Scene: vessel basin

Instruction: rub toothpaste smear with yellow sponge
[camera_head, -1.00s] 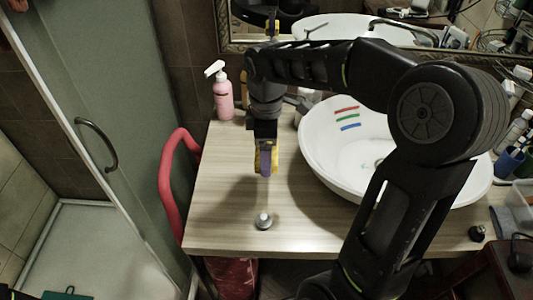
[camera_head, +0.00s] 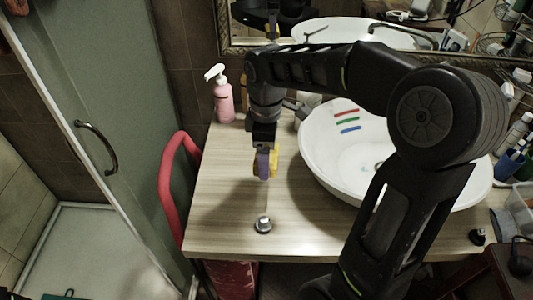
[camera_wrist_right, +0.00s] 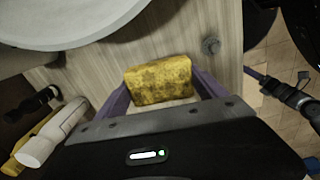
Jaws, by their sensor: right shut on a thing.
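The yellow sponge (camera_wrist_right: 158,80) is held between the purple fingers of my right gripper (camera_wrist_right: 160,92). In the head view the sponge (camera_head: 273,164) hangs over the wooden counter, left of the basin and apart from it. The white basin (camera_head: 320,165) carries red, green and blue smears (camera_head: 347,121) on its far left inner wall; I cannot tell which is toothpaste. A black part with a purplish tip at the right of the wrist view looks like my left gripper (camera_wrist_right: 257,76); its opening is unclear.
A pink pump bottle (camera_head: 223,100) stands at the counter's back left. A small metal knob (camera_head: 263,225) sits near the front edge. A red curved rail (camera_head: 168,185) borders the counter's left side. Cups and bottles (camera_head: 510,160) stand right of the basin. The counter (camera_head: 225,190) is otherwise clear near the sponge.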

